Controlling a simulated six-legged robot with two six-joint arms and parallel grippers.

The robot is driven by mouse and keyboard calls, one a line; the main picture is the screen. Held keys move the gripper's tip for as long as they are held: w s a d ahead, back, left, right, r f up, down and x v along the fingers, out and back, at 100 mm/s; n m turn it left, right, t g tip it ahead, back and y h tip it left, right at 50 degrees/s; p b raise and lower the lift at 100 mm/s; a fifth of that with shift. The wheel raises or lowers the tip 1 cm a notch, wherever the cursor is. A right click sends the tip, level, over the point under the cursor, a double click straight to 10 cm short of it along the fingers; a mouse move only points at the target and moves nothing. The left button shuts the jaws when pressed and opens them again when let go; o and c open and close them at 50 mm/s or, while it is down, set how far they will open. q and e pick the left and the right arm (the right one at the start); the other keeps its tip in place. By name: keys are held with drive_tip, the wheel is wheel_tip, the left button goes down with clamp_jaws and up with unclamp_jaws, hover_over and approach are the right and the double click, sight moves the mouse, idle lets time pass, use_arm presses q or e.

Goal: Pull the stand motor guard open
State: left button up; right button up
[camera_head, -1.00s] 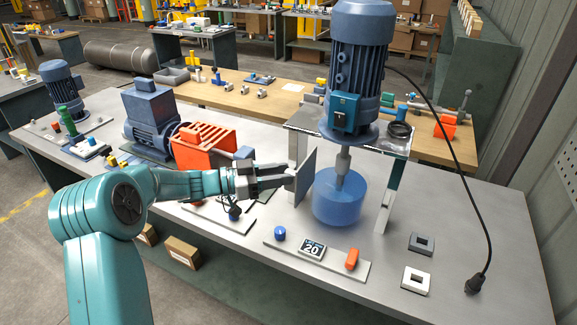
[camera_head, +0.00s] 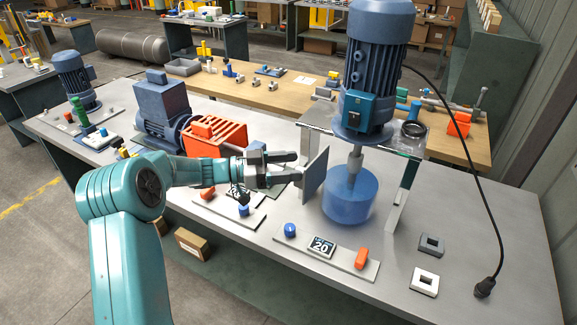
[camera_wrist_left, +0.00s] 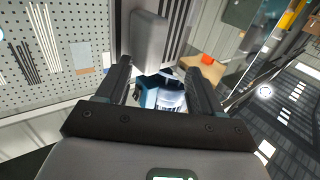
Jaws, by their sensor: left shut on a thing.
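The stand motor guard, a flat grey panel (camera_head: 316,178), stands upright at the left side of the motor stand, beside the translucent blue vessel (camera_head: 349,198). It also shows as a grey plate in the left wrist view (camera_wrist_left: 148,42). The large blue stand motor (camera_head: 376,62) is upright above the vessel. My left gripper (camera_head: 296,167) reaches in from the left, its fingertips at the guard's left face. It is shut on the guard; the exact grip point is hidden. My right gripper is not in view.
An orange slatted guard (camera_head: 214,140) on a blue motor stands left behind my wrist. A control plate (camera_head: 345,264) with a blue knob, a display showing 20 and an orange switch lies in front of the vessel. A black cable (camera_head: 470,175) hangs on the right.

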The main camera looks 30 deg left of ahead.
use_arm(q)
drive_tip(key=shift+w+d+r, duration=0.15)
drive_tip(key=shift+w+r, duration=0.05)
drive_tip(key=shift+w, duration=0.15)
drive_tip(key=shift+o, duration=0.3)
drive_tip(key=shift+d, duration=0.3)
drive_tip(key=shift+s+a, duration=0.1)
drive_tip(key=shift+a, duration=0.35)
drive_tip(key=shift+c, duration=0.3)
drive_tip(key=b+v, duration=0.3)
drive_tip(key=v, duration=1.2)
drive_tip(key=shift+s, duration=0.6)
drive_tip(key=shift+f, duration=0.2)
